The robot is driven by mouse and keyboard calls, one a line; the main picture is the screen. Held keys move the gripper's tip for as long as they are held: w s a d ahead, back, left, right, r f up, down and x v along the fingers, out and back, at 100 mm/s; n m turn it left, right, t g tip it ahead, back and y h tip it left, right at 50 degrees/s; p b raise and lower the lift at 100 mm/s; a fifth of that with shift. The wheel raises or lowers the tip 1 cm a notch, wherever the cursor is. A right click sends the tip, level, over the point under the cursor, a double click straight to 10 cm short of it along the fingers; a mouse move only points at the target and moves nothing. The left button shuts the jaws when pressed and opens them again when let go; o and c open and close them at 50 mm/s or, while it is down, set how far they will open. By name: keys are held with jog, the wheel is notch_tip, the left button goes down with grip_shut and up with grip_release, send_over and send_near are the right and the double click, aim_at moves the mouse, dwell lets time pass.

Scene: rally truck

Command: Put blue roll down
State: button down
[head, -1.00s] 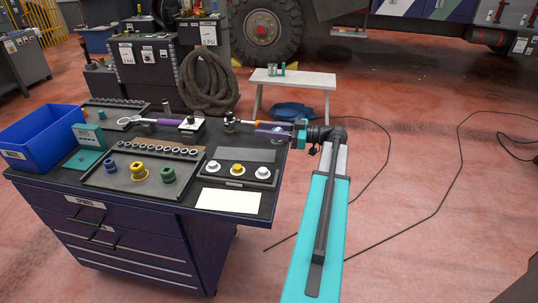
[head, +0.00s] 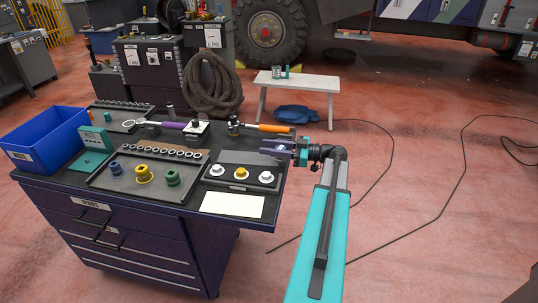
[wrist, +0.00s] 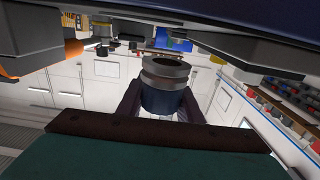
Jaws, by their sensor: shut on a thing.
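My gripper (head: 277,148) is shut on the blue roll, over the right edge of the dark workbench top in the head view. The roll (wrist: 165,92) shows in the wrist view as a dark blue cylinder with a grey ringed top, upright between the two dark fingers. In the head view the fingers hide most of it. The gap between the roll and the bench top is hard to judge.
The bench holds a tray (head: 132,190) with blue, yellow and green spools, a dark box (head: 240,187) with white and yellow knobs, and a white sheet (head: 232,205). A blue bin (head: 42,148) stands at left. An orange-handled tool (head: 272,128) lies behind my gripper.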

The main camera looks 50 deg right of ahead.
jog(key=shift+f+p, duration=0.4)
jog(key=shift+f, duration=1.2)
jog(key=shift+f, duration=0.15)
jog(key=c, duration=1.3)
grip_release()
jog(key=shift+o, duration=0.2)
jog(key=shift+d, duration=0.1)
jog(key=b+v, duration=0.3)
jog(key=v, duration=0.9)
jog(key=shift+b, duration=0.4)
